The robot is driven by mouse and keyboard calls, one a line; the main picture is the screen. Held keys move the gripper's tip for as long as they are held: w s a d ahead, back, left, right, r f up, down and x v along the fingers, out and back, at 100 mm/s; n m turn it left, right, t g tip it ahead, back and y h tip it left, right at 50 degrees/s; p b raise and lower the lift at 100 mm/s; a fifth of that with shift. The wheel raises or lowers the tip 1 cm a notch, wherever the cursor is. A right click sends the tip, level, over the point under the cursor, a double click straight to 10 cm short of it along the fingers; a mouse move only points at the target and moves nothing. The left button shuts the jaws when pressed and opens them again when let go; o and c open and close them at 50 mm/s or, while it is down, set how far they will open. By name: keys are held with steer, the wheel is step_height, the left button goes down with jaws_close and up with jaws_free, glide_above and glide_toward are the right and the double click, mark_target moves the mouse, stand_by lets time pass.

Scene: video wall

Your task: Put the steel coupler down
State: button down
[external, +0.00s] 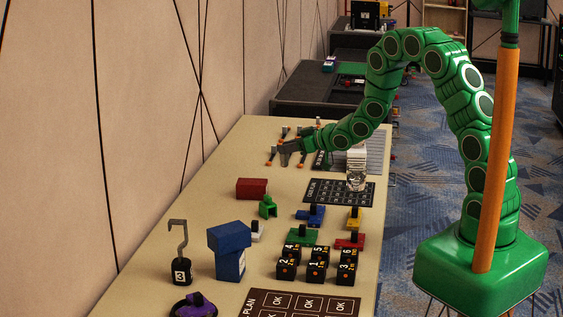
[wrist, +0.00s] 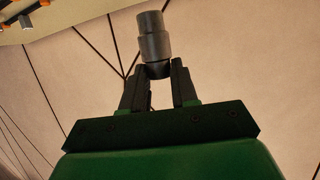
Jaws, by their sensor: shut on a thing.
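The steel coupler (wrist: 154,40) is a grey stepped cylinder in the wrist view, darker at its upper end. My gripper (wrist: 159,82) is shut on its lower end, between two dark fingers. In the external view my gripper (external: 295,146) is over the far left part of the long table, near the wall. The coupler (external: 286,153) shows there as a small grey shape at the gripper's tip. I cannot tell how high it is above the table.
Orange-tipped pieces (external: 271,154) lie around the gripper. A silvery object (external: 357,174) stands by a dark grid mat (external: 322,191). A red block (external: 252,188), a blue box (external: 230,238), a hook on a black base (external: 181,270) and numbered black cubes (external: 317,271) are nearer. The table's left strip (external: 215,182) is clear.

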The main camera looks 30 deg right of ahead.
steer(key=d+m+h, duration=0.1)
steer(key=d, duration=0.9)
steer(key=shift+t, duration=0.3)
steer(key=shift+w+a+f, duration=0.15)
steer(key=shift+w+f, duration=1.85)
steer(key=shift+w, duration=0.25)
steer(key=shift+w+a+f, duration=0.1)
steer(key=shift+w+f, duration=1.95)
steer(key=shift+w, duration=0.25)
steer(key=shift+w+a+f, duration=0.15)
steer(key=shift+w+f, duration=1.85)
steer(key=shift+w, duration=0.25)
steer(key=c, duration=0.9)
jaws_free()
steer(key=shift+f, duration=0.1)
steer(key=shift+o, duration=0.2)
